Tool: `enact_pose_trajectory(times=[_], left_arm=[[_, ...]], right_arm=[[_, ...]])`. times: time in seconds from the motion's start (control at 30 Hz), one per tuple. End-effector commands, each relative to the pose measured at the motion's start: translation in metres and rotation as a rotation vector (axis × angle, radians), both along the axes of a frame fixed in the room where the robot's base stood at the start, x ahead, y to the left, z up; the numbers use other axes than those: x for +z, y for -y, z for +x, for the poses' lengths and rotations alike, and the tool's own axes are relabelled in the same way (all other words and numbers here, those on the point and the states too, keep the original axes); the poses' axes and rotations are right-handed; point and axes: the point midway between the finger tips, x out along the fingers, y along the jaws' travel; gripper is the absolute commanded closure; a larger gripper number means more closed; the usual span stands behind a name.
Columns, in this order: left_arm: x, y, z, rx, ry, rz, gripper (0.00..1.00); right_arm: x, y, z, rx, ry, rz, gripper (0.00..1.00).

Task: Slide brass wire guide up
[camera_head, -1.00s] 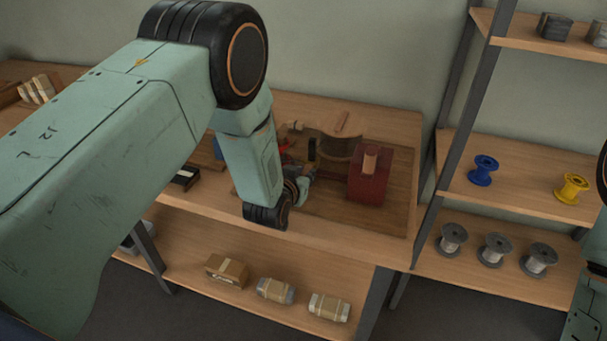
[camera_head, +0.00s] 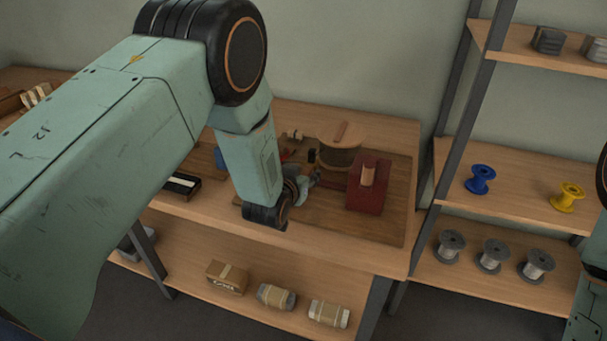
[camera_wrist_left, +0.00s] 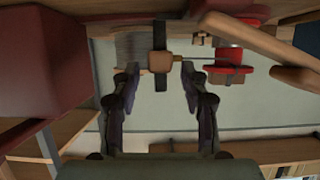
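In the left wrist view a small tan, brass-coloured block, which looks like the wire guide (camera_wrist_left: 160,62), sits on a dark upright post (camera_wrist_left: 160,36). My left gripper (camera_wrist_left: 160,75) is open, with one finger on each side of the block and visible gaps. I cannot tell how deep the block sits between the fingertips. In the head view the dark post (camera_head: 311,156) shows just beyond my left gripper (camera_head: 309,178), and the guide is hidden or too small to make out. My right gripper is out of view.
A dark red block (camera_head: 369,198) stands right of my left gripper on the wooden board (camera_head: 320,217). A round wooden-topped drum (camera_head: 340,157) stands behind. In the wrist view a red spool-like part (camera_wrist_left: 228,66) and a wooden bar (camera_wrist_left: 262,40) lie right of the guide.

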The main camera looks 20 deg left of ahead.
Motion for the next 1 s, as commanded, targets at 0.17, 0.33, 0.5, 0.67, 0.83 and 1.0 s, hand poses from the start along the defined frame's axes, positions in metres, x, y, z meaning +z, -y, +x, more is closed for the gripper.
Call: enact_pose_trajectory(times=[0.17,0.33,0.5,0.67,0.83,1.0], left_arm=[[-0.001,0.0,-0.001,0.0,-0.003,0.0,0.55],[0.0,0.0,-0.006,0.0,-0.005,0.0,0.55],[0.009,-0.001,-0.025,0.0,-0.005,0.0,0.55],[0.019,-0.001,-0.05,0.0,-0.004,0.001,0.55],[0.03,-0.003,-0.077,0.0,-0.005,0.001,0.55],[0.039,-0.003,-0.098,0.0,-0.003,0.0,0.55]], right_arm=[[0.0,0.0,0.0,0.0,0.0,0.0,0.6],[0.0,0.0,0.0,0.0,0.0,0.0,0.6],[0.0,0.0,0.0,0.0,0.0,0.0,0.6],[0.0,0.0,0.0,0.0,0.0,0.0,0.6],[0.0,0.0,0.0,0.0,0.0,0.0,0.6],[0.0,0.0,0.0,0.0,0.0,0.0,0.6]])
